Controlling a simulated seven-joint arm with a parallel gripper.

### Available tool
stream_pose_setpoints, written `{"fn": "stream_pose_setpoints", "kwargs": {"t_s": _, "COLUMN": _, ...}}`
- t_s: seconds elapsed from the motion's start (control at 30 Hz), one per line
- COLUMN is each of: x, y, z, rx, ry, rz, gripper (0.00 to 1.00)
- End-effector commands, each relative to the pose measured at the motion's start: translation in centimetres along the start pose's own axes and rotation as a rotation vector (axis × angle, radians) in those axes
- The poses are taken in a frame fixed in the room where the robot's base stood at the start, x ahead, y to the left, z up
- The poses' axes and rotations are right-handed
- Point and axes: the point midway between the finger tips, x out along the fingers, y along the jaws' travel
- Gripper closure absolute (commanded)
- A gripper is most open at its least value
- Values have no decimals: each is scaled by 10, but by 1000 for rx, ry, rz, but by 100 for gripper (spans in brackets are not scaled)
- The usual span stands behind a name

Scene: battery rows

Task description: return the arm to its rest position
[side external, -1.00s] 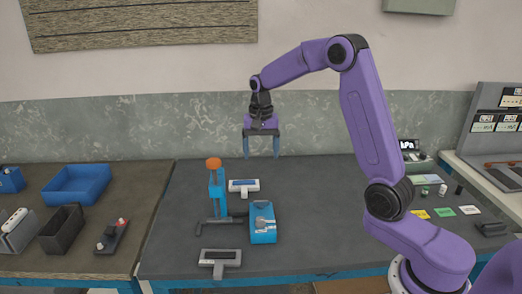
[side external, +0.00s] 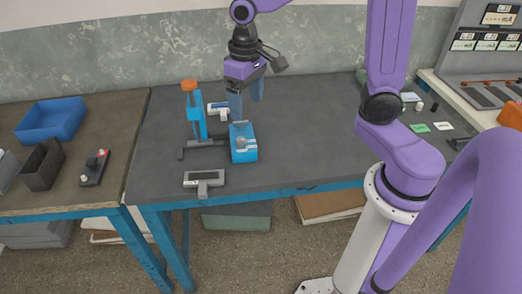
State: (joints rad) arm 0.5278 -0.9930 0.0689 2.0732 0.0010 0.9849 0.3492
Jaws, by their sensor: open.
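My gripper (side external: 247,101) hangs fingers down over the back half of the dark workbench (side external: 310,150), with its two fingers apart and nothing between them. In the picture its near finger ends just above a blue box-shaped device (side external: 243,152) with a grey part on top. The gap in height between them is hard to tell. My arm bends up out of the top of the picture and comes back down to its base at the right of the bench.
A blue stand with an orange top (side external: 190,87) is left of the gripper. Blue (side external: 50,118) and black (side external: 42,166) bins sit on the left table. The bench's middle right is clear.

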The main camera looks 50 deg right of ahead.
Motion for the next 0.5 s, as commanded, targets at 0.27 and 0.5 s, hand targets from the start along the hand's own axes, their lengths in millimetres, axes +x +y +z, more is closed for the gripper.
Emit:
{"fn": "stream_pose_setpoints", "kwargs": {"t_s": 0.27, "x": 0, "y": -23, "z": 78, "rx": -362, "ry": 5, "rz": -6, "gripper": 19}}
{"fn": "stream_pose_setpoints", "kwargs": {"t_s": 0.5, "x": 4, "y": -26, "z": 146, "rx": -668, "ry": 10, "rz": -12, "gripper": 19}}
